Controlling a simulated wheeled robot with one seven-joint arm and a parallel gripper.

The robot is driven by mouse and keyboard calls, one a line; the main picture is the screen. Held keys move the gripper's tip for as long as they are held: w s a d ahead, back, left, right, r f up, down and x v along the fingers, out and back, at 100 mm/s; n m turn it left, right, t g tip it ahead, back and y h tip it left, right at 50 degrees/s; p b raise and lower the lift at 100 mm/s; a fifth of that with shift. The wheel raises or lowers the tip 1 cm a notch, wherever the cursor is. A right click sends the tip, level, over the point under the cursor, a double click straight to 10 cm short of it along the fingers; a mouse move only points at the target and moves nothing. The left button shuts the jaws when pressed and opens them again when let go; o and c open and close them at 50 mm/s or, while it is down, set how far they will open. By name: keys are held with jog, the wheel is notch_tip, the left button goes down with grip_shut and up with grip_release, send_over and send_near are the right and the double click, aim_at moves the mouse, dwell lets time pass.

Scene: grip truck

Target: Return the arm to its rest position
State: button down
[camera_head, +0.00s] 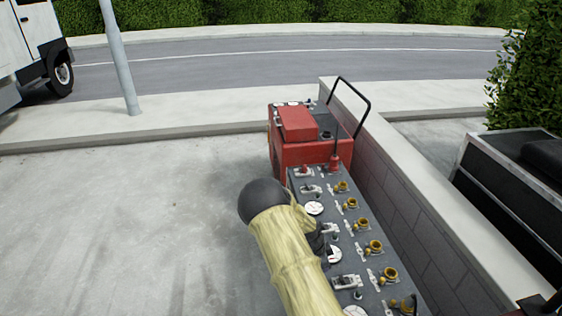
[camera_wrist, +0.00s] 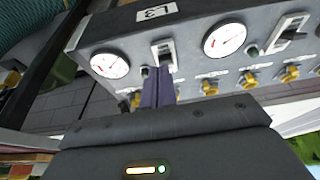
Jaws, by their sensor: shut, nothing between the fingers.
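My arm, in a pale yellow sleeve with a dark round joint, reaches over a grey control panel (camera_head: 318,206) in the head view. In the wrist view my gripper (camera_wrist: 160,76) is shut, its dark fingers together and empty. The fingertips overlap the lower part of a switch (camera_wrist: 162,52) below a label on the panel; I cannot tell whether they touch it. Round white gauges flank that switch, one on the left (camera_wrist: 109,65) and one on the right (camera_wrist: 224,40). In the head view the arm hides part of the panel and most of my gripper.
A red machine (camera_head: 298,124) with a black handle stands behind the panel. A low block wall (camera_head: 400,190) runs close along the right. Open concrete lies to the left. A lamp post (camera_head: 119,60) and a white truck (camera_head: 30,40) stand farther off.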

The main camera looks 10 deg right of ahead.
jog(key=s+a+r+n+t+y, duration=0.1)
jog(key=s+a+r+n, duration=0.3)
jog(key=s+r+n, duration=0.5)
jog(key=s+a+r+n+t+y, duration=0.1)
jog(key=s+a+r+n+y, duration=0.2)
jog(key=s+r+n, duration=0.6)
notch_tip(320, 180, up, 8)
jog(key=s+a, duration=0.2)
jog(key=shift+s+t, duration=0.3)
jog(key=shift+w+f, duration=0.1)
